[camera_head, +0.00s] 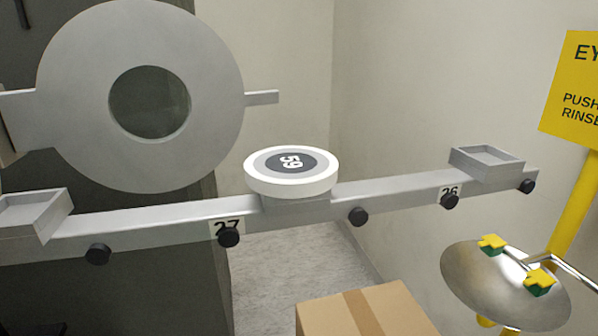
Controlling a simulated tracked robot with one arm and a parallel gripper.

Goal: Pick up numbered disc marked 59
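The numbered disc marked 59 (322,183) is a round white disc with a grey ring and a dark centre bearing the number. It lies flat on a small grey holder in the middle of a metal rail (170,217). The number reads turned on its side. My gripper is not visible in the head camera view, so its state and its place relative to the disc do not show.
Empty square trays stand on the rail at left (30,215) and right (487,162). Black knobs line its front. A large metal ring (75,80) is behind at left. A cardboard box (335,315) and an eyewash bowl (470,275) sit below the rail. A yellow sign (575,110) is at right.

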